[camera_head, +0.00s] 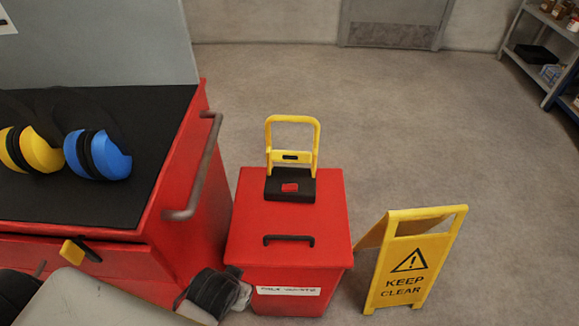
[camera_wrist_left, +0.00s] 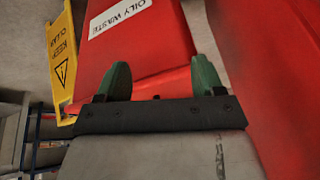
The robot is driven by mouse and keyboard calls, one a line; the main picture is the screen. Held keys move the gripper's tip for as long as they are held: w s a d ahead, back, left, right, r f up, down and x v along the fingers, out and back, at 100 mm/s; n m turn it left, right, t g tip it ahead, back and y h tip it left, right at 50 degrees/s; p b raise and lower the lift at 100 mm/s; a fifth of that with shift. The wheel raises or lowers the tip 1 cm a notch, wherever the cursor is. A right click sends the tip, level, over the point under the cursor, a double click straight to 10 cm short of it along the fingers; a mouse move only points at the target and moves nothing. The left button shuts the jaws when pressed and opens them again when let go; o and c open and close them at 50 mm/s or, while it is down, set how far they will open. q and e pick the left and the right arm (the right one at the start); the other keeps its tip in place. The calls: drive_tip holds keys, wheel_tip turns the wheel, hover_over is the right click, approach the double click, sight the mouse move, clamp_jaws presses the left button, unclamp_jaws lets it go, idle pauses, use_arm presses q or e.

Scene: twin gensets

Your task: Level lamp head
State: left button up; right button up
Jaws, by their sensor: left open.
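A work lamp with a yellow upright frame (camera_head: 292,147) and a black base (camera_head: 290,186) stands on the lid of a red oily-waste bin (camera_head: 285,220). A red patch shows on the base. I cannot tell from here how the lamp head is tilted. My left gripper (camera_head: 240,296) is low at the bin's front left, well below and apart from the lamp. In the left wrist view its two green fingertips (camera_wrist_left: 161,80) are spread with nothing between them, facing the bin's red front and white label (camera_wrist_left: 120,15). The lamp is not in that view. My right gripper is not in view.
A red cabinet (camera_head: 185,245) with a grey handle (camera_head: 196,165) stands left of the bin, close to my left gripper. Yellow (camera_head: 30,150) and blue ear defenders (camera_head: 97,155) lie on its black top. A yellow keep-clear sign (camera_head: 411,262) stands right. The floor behind is clear.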

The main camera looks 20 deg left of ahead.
use_arm(q)
drive_tip(key=w+a+r+n+t+y, duration=0.1)
drive_tip(key=w+r+n+t+y, duration=0.1)
drive_tip(key=w+r, duration=0.15)
drive_tip(key=n+t+y+b, duration=0.1)
drive_tip(key=t, duration=1)
approach(290, 157)
drive_tip(key=p+x, duration=0.1)
drive_tip(key=x, duration=0.8)
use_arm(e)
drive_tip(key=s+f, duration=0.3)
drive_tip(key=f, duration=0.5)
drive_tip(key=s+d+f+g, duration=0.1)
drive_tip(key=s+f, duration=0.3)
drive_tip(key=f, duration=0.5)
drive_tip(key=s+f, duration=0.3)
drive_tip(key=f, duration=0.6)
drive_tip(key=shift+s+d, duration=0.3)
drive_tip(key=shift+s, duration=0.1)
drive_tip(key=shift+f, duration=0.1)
use_arm(q)
clamp_jaws()
drive_tip(key=shift+p, duration=0.3)
